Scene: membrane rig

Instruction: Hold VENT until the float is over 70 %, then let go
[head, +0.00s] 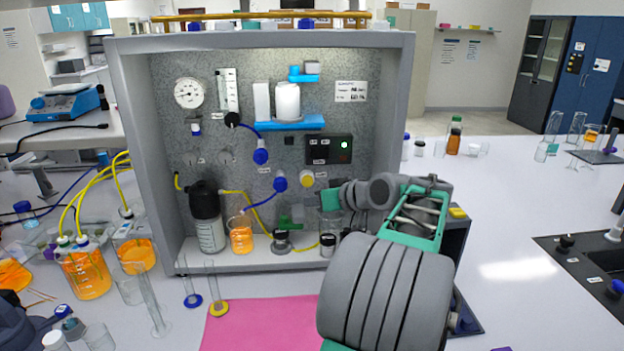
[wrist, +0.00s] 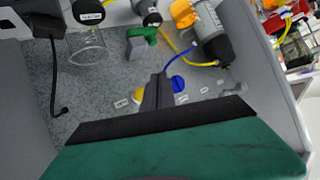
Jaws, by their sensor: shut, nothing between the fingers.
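The grey rig panel carries a clear upright float tube (head: 228,90) with a scale; the float's height is too small to read. A yellow round knob (head: 307,178) and a blue one (head: 280,181) sit low on the panel; their labels are too small to read, so I cannot tell which part is VENT. My gripper (head: 328,198) is just right of the yellow knob. In the wrist view its shut fingers (wrist: 157,90) point at the panel, between the yellow knob (wrist: 139,96) and the blue knob (wrist: 178,84). I cannot tell whether they touch either.
A round gauge (head: 189,93) is left of the tube. A dark box with a green light (head: 328,149) is above the knobs. A black-topped bottle (head: 207,215) and an orange beaker (head: 240,235) stand on the rig floor. A pink mat (head: 260,323) lies in front.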

